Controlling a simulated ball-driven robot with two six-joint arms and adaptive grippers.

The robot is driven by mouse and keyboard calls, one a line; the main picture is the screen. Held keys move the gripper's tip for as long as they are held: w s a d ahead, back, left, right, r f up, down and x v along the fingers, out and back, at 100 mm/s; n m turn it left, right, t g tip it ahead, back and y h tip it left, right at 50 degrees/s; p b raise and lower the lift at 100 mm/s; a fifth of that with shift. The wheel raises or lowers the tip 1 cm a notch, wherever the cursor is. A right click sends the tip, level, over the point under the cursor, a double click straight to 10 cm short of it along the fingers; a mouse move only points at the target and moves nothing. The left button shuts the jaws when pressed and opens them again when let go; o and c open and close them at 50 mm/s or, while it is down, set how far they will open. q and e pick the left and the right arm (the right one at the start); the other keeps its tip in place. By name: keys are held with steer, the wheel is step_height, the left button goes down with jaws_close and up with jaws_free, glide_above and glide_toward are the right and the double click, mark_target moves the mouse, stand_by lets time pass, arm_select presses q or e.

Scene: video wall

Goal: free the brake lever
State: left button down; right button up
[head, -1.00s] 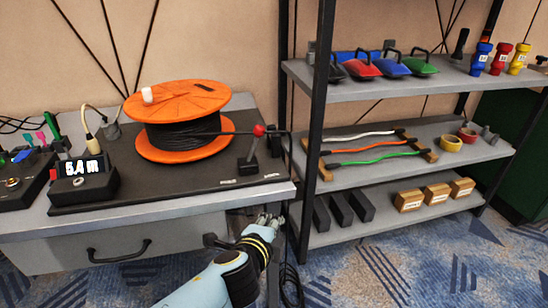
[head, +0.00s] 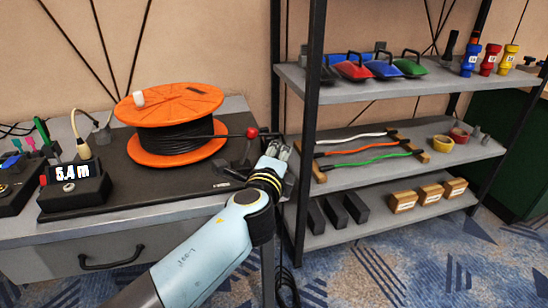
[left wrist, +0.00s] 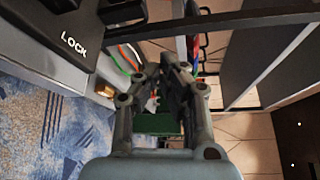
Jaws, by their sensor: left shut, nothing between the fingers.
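The brake lever has a red ball knob (head: 252,132) on a dark post and stands at the right front of the black base plate (head: 130,192), next to the orange cable spool (head: 178,103). Its foot is partly hidden by my left arm. My left gripper (head: 279,149) is shut and empty, just right of the knob and a little lower, apart from it, between the bench and the shelf rack. In the left wrist view its fingers (left wrist: 177,78) are close together, and a white LOCK label (left wrist: 75,43) shows on the plate at upper left. My right gripper is not in view.
The shelf rack's black upright (head: 308,130) stands close to the right of my left gripper. A display box (head: 75,190) reading 5.4 m sits at the bench's left. Shelves hold coloured cables, handled covers and wooden blocks (head: 430,194).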

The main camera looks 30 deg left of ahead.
mark_target(247, 149)
arm_select(q)
steer(key=a, duration=0.1)
steer(key=w+a+p, duration=0.1)
steer(key=a, duration=0.1)
steer(key=w+a, duration=0.1)
steer(key=a, duration=0.1)
steer(key=shift+w+r, duration=0.2)
stand_by(0.3)
